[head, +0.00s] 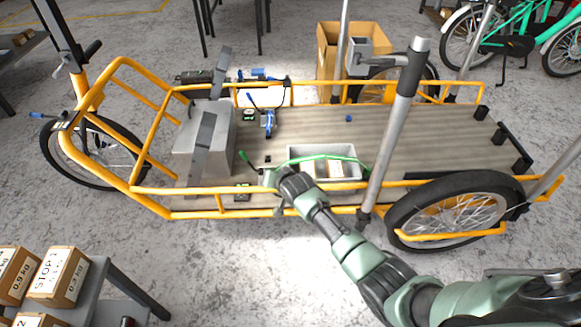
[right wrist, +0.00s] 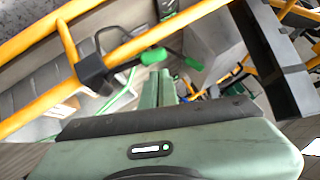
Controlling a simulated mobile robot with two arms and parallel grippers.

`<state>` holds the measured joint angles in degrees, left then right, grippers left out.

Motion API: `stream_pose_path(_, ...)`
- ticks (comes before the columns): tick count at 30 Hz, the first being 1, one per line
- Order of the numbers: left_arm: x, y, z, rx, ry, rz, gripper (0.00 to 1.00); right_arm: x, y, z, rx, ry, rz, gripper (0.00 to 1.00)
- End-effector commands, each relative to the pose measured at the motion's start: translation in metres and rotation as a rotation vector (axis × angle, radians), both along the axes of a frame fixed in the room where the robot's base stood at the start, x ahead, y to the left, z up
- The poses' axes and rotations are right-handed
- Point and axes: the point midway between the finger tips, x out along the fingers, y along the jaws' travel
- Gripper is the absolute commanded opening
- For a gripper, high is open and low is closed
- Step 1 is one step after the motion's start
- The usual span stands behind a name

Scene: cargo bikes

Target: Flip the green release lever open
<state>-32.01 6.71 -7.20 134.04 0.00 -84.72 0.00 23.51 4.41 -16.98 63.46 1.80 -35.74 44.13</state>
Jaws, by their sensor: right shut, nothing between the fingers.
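A lever with a green grip (head: 244,157) stands near the front side rail of the yellow cargo bike, tilted up to the left. In the right wrist view a green grip (right wrist: 153,56) sits on a dark rod from a black clamp on the yellow rail. A second green tip (right wrist: 194,63) shows just right of it; I cannot tell which is the release lever. My right gripper (head: 270,178) is at the front rail, right of and below the lever. It is shut and empty; its fingers (right wrist: 167,78) point towards the green grips, apparently apart from them. My left gripper is out of view.
A grey tray (head: 345,150) stands on the wooden deck (head: 420,135), with a green band arching over it. The yellow rail (head: 335,187) and a grey post (head: 390,140) flank my right arm. A grey box (head: 190,155) is at left, a cardboard box (head: 327,60) behind.

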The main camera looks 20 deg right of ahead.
Motion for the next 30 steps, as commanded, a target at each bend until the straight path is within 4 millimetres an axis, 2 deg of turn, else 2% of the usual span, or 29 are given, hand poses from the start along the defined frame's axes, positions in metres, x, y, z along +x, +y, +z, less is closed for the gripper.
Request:
stream_pose_path(7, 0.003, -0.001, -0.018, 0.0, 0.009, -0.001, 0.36, 0.001, 0.006, -0.009, -0.091, 0.029, -0.001, 0.0)
stream_pose_path(30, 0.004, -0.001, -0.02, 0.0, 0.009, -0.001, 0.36, 0.002, 0.009, -0.017, -0.089, 0.028, 0.0, 0.0)
